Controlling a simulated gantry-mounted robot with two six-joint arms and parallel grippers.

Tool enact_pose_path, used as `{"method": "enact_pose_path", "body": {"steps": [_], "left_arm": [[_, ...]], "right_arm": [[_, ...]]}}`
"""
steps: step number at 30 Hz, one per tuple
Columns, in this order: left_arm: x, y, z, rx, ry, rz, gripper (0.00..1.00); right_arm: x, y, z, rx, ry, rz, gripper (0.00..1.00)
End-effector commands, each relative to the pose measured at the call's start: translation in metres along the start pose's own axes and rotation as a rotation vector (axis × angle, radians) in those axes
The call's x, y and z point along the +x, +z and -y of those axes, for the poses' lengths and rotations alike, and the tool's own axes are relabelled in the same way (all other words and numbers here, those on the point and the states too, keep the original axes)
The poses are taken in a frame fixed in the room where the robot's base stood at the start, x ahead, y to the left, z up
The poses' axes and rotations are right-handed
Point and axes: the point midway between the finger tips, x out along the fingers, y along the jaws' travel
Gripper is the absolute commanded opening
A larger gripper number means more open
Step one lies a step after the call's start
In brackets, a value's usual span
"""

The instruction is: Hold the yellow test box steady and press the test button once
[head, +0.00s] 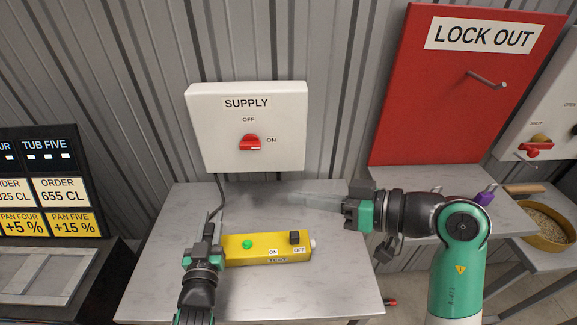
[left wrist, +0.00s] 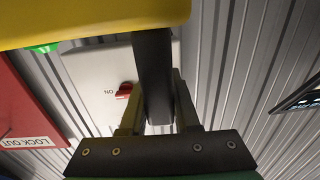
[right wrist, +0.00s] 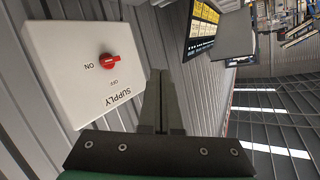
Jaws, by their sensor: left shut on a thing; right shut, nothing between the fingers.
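The yellow test box (head: 235,258) lies on the grey table. It has a green round part (head: 247,244), a black square part (head: 294,237), ON and OFF labels and a pale knob (head: 313,244) at its right end. A label on its front edge is too small to read surely. My left gripper (head: 212,234) is at the box's left end, shut on a dark upright piece (left wrist: 153,75) there; the box's yellow side (left wrist: 100,18) is close by in the left wrist view. My right gripper (head: 297,197) is shut and empty, behind and above the box, apart from it.
A red LOCK OUT board (head: 430,100) stands right. The table's front right (head: 340,285) is clear.

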Motion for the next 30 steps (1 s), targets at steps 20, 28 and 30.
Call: {"method": "enact_pose_path", "body": {"steps": [20,28,30], "left_arm": [[0.0,0.001,-0.001,0.0,0.001,0.001,0.0],[0.0,0.001,-0.001,0.0,0.001,0.001,0.0],[0.0,0.001,-0.001,0.0,0.001,0.001,0.0]], "right_arm": [[-0.02,-0.077,0.081,-0.279,-0.178,-0.363,0.0],[-0.021,-0.079,0.084,-0.289,-0.183,-0.376,0.0],[-0.021,-0.079,0.084,-0.288,-0.183,-0.375,0.0]]}}
